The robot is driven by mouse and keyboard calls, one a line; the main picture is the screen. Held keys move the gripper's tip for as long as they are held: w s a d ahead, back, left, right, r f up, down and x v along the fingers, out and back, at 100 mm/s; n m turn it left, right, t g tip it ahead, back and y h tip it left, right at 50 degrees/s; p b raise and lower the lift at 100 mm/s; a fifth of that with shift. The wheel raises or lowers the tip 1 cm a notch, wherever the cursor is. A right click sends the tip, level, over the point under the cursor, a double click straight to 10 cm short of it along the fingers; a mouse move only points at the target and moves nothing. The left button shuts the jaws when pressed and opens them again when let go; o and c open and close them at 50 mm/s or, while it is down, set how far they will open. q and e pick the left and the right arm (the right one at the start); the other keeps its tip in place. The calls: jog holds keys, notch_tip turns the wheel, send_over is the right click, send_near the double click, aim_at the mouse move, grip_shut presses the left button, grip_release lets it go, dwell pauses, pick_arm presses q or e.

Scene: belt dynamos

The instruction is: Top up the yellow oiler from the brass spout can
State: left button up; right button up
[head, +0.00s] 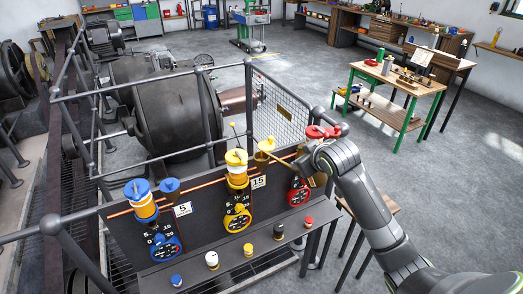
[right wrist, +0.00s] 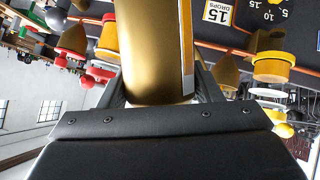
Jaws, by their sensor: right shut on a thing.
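The yellow oiler (head: 237,178) stands in the middle of the dark panel, with a yellow lid on top and a yellow dial below. An open-looking brass cup (head: 264,146) is beside it on the right. My right gripper (head: 316,164) is shut on the brass spout can, whose thin spout (head: 283,160) points left to the brass cup. I cannot tell if the tip is inside it. In the right wrist view the can's brass body (right wrist: 155,50) fills the jaws, and the yellow oiler (right wrist: 271,70) is at the right. My left gripper is out of view.
A blue oiler (head: 145,208) is at the panel's left and a red oiler (head: 299,190) at its right, close to my right gripper. Several small knobbed pieces stand on the front ledge (head: 225,270). Railings and a dark dynamo (head: 165,110) are behind.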

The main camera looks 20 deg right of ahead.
jog(key=shift+r, duration=0.25)
dwell(0.5)
jog(key=shift+r+g, duration=0.25)
jog(key=shift+g, duration=0.05)
jog(key=shift+r+h, duration=0.15)
jog(key=shift+h, duration=0.15)
dwell(1.3)
jog(key=shift+w+a+r+n, duration=0.1)
jog(key=shift+r+n, duration=0.2)
jog(key=shift+r+g, duration=0.15)
jog(key=shift+g, duration=0.15)
dwell(1.4)
jog(key=shift+r+h, duration=0.3)
jog(key=shift+h, duration=0.1)
